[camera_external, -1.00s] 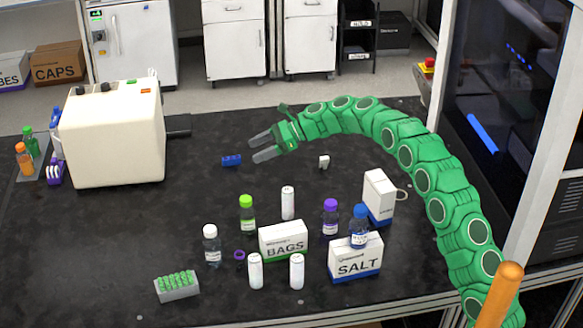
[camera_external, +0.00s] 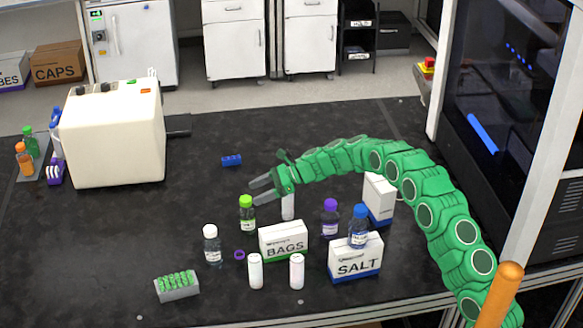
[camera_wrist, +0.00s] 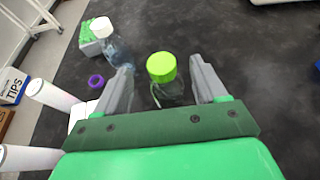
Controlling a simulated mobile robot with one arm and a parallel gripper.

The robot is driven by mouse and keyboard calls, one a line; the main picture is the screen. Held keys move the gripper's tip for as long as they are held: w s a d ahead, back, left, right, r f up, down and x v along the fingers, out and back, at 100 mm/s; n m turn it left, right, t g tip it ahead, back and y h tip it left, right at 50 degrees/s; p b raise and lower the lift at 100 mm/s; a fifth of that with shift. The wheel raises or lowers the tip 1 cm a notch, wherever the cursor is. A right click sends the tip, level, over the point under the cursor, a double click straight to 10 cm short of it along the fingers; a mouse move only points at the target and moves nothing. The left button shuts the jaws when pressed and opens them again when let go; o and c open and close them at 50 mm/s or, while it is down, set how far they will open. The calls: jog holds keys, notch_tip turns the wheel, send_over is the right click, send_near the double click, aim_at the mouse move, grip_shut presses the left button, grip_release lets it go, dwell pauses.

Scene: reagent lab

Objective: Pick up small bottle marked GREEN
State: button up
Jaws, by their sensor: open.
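The small bottle with the bright green cap (camera_external: 247,215) stands upright on the black table, left of the BAGS box. In the wrist view its green cap (camera_wrist: 162,67) lies between my two grey fingers, with the clear body below partly hidden by my gripper's mount. My gripper (camera_external: 262,190) is open and empty, its fingertips just above and beside the cap in the external view. I cannot tell whether a finger touches the bottle. The bottle's label is too small to read.
A white-capped bottle (camera_external: 211,245) stands to the left. The BAGS box (camera_external: 284,241), white cylinders (camera_external: 255,271), a purple-capped bottle (camera_external: 330,218) and the SALT box (camera_external: 355,258) crowd the right. A purple ring (camera_external: 239,255) lies in front.

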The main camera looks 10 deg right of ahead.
aim_at(249, 198)
jog(key=shift+f+x, duration=0.2)
jog(key=shift+x, duration=1.6)
jog(key=shift+f+x, duration=0.15)
jog(key=shift+x, duration=1.65)
jog(key=shift+w+d, duration=0.1)
jog(key=shift+d, duration=0.1)
grip_shut()
